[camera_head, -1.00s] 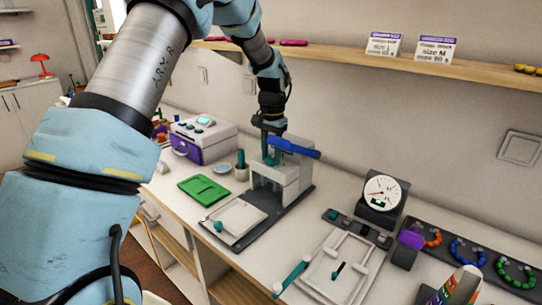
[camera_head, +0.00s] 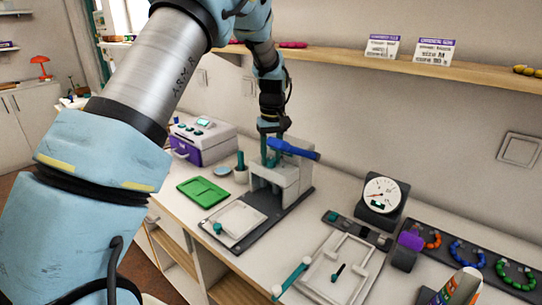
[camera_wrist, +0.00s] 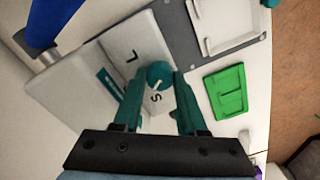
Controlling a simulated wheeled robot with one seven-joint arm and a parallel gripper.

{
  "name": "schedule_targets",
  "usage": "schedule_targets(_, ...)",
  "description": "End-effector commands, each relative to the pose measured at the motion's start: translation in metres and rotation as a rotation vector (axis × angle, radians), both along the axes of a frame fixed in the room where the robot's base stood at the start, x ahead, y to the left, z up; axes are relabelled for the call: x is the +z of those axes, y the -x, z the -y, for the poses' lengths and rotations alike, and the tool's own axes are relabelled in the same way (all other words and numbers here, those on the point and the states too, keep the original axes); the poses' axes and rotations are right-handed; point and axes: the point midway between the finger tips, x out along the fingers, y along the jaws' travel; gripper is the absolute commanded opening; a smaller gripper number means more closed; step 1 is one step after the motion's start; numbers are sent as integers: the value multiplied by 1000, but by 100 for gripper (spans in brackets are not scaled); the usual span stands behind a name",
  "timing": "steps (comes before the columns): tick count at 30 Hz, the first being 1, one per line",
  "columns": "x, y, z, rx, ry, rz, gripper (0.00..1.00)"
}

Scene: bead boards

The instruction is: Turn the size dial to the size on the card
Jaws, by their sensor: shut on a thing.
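The size dial (camera_wrist: 159,74) is a round teal knob with a pale mark, on the side of a light grey press (camera_wrist: 75,88). The letters L and S are printed beside it; any other letter is hidden. My gripper (camera_wrist: 161,82) is shut on the dial, a teal finger on each side. Which letter the mark points to is hard to tell. In the head view, my gripper (camera_head: 270,150) is at the press, and the dial is hidden there. On the shelf, the right card (camera_head: 434,51) reads size M; the left card (camera_head: 382,47) is too blurred to read surely.
A blue lever (camera_head: 294,149) sticks out from the press top. A gauge (camera_head: 382,194) and bead board (camera_head: 470,253) are to the right.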

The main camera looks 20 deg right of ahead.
Motion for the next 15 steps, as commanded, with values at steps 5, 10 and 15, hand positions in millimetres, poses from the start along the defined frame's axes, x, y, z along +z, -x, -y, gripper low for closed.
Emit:
schedule_targets(5,1,-1,1,112,1,3,0)
schedule_targets(10,1,-1,0,188,1,3,0)
schedule_targets(15,1,-1,1,229,1,3,0)
